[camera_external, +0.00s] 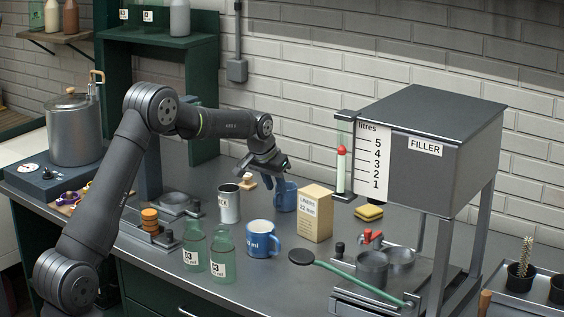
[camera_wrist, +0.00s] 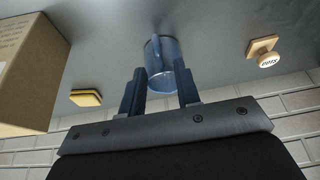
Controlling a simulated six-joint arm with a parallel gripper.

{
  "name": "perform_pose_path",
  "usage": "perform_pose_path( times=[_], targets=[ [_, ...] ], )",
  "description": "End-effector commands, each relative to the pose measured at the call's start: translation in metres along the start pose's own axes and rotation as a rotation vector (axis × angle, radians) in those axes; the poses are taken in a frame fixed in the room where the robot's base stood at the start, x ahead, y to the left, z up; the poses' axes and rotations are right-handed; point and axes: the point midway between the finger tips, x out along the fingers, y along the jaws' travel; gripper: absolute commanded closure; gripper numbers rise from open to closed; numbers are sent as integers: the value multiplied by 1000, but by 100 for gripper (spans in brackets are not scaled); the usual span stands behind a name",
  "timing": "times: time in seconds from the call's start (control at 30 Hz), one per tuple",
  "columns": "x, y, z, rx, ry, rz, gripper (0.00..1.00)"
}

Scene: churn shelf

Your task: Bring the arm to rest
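My gripper (camera_external: 266,168) hangs over the back of the bench, at the end of my bent arm. In the wrist view its two fingers (camera_wrist: 160,82) are apart, with nothing seen held between them. A blue mug (camera_external: 287,197) stands on the bench just below and to the right of the gripper. In the wrist view this mug (camera_wrist: 158,58) shows beyond the fingertips, partly hidden by the right finger.
Around the gripper stand a labelled tin (camera_external: 229,205), a stamp (camera_external: 248,181), a LINERS box (camera_external: 315,213) and a second blue mug (camera_external: 262,240). Two green bottles (camera_external: 194,245) stand in front. The filler (camera_external: 420,150) rises at right, with a yellow sponge (camera_external: 369,212) nearby.

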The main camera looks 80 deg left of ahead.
Motion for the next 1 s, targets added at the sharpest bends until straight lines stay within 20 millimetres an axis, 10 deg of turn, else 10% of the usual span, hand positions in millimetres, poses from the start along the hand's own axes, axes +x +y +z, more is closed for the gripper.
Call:
perform_pose_path(
  times=[1.0],
  targets=[
    [-140, 36, -58, -426, 3, -179, 70]
  ],
)
